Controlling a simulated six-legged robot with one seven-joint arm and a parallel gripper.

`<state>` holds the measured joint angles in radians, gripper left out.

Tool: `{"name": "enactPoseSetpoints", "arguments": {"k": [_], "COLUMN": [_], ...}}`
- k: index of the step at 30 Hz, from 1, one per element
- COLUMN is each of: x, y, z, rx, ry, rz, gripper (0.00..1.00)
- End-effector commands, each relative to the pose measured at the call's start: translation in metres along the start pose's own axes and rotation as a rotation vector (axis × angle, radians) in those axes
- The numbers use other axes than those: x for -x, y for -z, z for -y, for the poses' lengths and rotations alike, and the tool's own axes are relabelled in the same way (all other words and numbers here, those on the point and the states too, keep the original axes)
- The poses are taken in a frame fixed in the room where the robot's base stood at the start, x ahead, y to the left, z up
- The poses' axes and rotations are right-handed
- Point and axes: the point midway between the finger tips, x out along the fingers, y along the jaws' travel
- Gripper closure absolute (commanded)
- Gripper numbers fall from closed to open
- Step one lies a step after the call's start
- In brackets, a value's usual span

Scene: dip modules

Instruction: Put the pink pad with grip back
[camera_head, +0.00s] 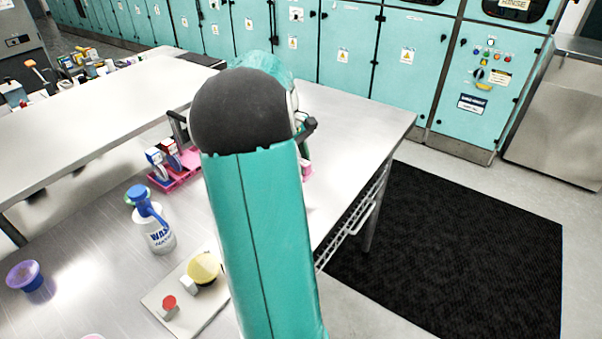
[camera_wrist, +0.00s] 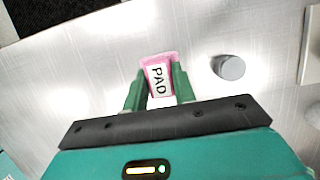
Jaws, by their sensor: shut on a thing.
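The pink pad (camera_wrist: 158,62), with a white face lettered PAD, sits between the two green fingers of my gripper (camera_wrist: 157,76) in the wrist view. The fingers are shut on it from both sides. In the head view my arm hides most of the gripper; a small pink piece, apparently the pad (camera_head: 307,169), shows just right of the arm over the steel table. I cannot tell whether the pad touches the table. A pink tray (camera_head: 182,181) holding upright pieces with blue and red parts stands left of my arm.
A grey cylinder (camera_wrist: 230,67) stands right of the pad in the wrist view. On the steel table (camera_head: 95,215) are a wash bottle (camera_head: 157,232), a purple cup-like piece (camera_head: 25,276) and a pale board (camera_head: 207,312) with small pieces. The table's right edge is near my gripper.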

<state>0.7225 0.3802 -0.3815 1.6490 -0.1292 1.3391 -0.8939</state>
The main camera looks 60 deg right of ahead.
Motion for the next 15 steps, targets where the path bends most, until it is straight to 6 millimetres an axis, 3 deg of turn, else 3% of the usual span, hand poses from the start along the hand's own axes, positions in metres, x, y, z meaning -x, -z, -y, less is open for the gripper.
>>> {"name": "enactPoseSetpoints", "arguments": {"k": [6, 11, 15], "x": [-0.025, -0.032, -0.051], "y": [0.024, 0.032, 0.039], "z": [-0.023, -0.029, -0.030], "rx": [-0.002, -0.001, 0.000], "ry": [0.001, 0.000, 0.002], "rz": [0.002, 0.001, 0.002], "gripper": [1.00, 1.00, 1.00]}}
